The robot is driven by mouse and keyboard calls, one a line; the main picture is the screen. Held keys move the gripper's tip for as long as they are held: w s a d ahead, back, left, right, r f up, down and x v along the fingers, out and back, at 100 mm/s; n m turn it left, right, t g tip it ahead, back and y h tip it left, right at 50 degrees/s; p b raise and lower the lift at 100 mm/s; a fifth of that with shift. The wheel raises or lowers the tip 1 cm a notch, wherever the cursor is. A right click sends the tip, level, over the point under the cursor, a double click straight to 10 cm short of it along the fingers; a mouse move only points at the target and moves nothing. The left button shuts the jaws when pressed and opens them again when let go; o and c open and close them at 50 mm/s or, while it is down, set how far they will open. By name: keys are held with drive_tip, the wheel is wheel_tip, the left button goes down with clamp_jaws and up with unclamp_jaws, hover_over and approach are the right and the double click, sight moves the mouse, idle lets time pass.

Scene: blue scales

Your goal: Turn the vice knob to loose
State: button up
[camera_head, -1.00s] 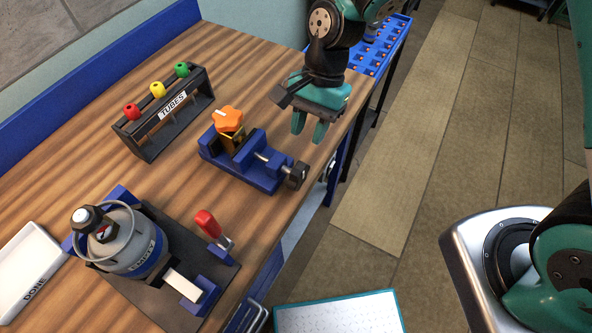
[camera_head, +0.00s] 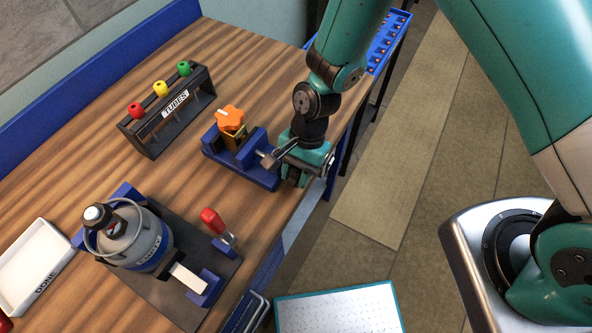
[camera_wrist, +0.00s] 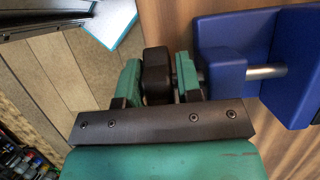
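The blue vice (camera_head: 245,165) stands on the wooden bench with an orange knob-shaped piece (camera_head: 230,118) on top. Its screw (camera_wrist: 265,72) runs out from the blue jaw in the wrist view. The black vice knob (camera_wrist: 157,76) is at the screw's outer end. My gripper (camera_wrist: 158,80) has one green finger on each side of this knob. The fingers lie very close to it, and I cannot tell whether they press on it. In the head view my gripper (camera_head: 294,172) is at the bench's front edge and hides most of the knob.
A black tubes rack (camera_head: 170,112) stands behind the vice. A grey canister (camera_head: 140,240) sits in a fixture with a red-handled clamp (camera_head: 213,222) to the left. A white tray (camera_head: 35,265) is at far left. Bare bench lies between the rack and canister.

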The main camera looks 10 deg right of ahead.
clamp_jaws()
drive_tip(key=shift+s+a+f+t+h+b, duration=0.1)
drive_tip(key=shift+t+h+b, duration=0.1)
drive_tip(key=shift+t+h, duration=0.35)
drive_tip(key=shift+a+t+h+b, duration=0.1)
drive_tip(key=shift+t+h+b, duration=0.05)
drive_tip(key=shift+t+h, duration=0.4)
drive_tip(key=t+h+b, duration=0.2)
drive_tip(key=t, duration=0.1)
drive_tip(key=shift+f, duration=0.3)
drive_tip(key=t+h+b, duration=0.1)
drive_tip(key=t+b, duration=0.1)
drive_tip(key=b, duration=0.1)
drive_tip(key=shift+f+t+h, duration=0.2)
drive_tip(key=shift+t+h, duration=0.1)
drive_tip(key=shift+h, duration=0.1)
drive_tip(key=shift+t+h+b, duration=0.6)
drive_tip(key=shift+t+b, duration=0.2)
drive_tip(key=shift+b, duration=0.35)
drive_tip(key=shift+r, duration=0.1)
